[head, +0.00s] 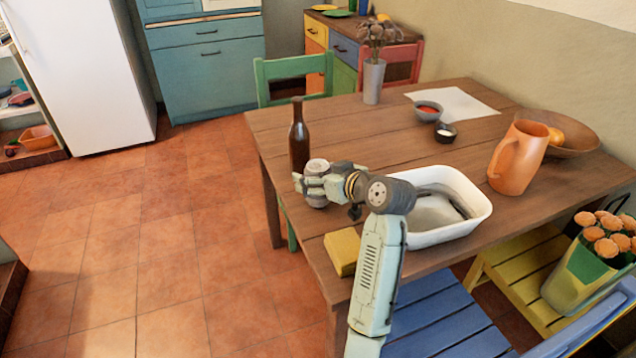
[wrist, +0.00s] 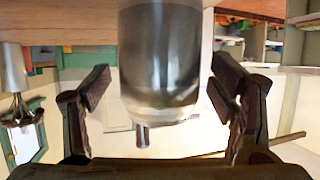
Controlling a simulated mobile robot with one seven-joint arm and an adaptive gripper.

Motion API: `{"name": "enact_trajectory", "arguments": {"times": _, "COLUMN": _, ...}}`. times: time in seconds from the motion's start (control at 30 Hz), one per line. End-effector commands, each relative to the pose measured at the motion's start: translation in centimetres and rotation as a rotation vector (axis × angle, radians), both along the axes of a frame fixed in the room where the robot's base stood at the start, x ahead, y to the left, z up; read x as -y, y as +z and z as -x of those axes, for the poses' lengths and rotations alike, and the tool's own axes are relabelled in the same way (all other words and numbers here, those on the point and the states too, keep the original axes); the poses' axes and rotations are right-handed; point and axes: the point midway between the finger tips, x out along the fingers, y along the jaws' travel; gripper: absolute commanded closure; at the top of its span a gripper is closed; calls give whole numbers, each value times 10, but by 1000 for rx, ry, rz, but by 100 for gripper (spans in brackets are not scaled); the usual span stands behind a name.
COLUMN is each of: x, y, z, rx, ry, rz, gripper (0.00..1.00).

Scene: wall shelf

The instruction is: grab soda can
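The soda can (head: 317,169), a silvery grey cylinder, stands upright on the wooden table (head: 300,226) near its left edge. It fills the upper middle of the wrist view (wrist: 160,60), which is upside down. My gripper (head: 315,184) is at the can, with its fingers on either side of it. In the wrist view my gripper (wrist: 160,92) is open, with a narrow gap between each dark finger pad and the can. The can's label is not readable.
A brown bottle (head: 299,142) stands just behind the can. A white basin (head: 460,232) is to the right, under my forearm, and a yellow sponge-like block (head: 342,250) lies in front. A vase (head: 373,82), bowls and an orange jug (head: 518,157) stand farther off.

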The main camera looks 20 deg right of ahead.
Motion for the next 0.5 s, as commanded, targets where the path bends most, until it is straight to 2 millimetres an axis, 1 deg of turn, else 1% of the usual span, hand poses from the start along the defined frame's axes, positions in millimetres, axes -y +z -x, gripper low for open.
{"name": "enact_trajectory", "arguments": {"times": 0.03, "x": 0, "y": 0, "z": 0, "rx": 0, "ry": 0, "rz": 0, "gripper": 26}}
{"name": "enact_trajectory", "arguments": {"times": 0.07, "x": 0, "y": 0, "z": 0, "rx": 0, "ry": 0, "rz": 0, "gripper": 28}}
{"name": "enact_trajectory", "arguments": {"times": 0.5, "x": 0, "y": 1, "z": 0, "rx": 1, "ry": 0, "rz": 0, "gripper": 57}}
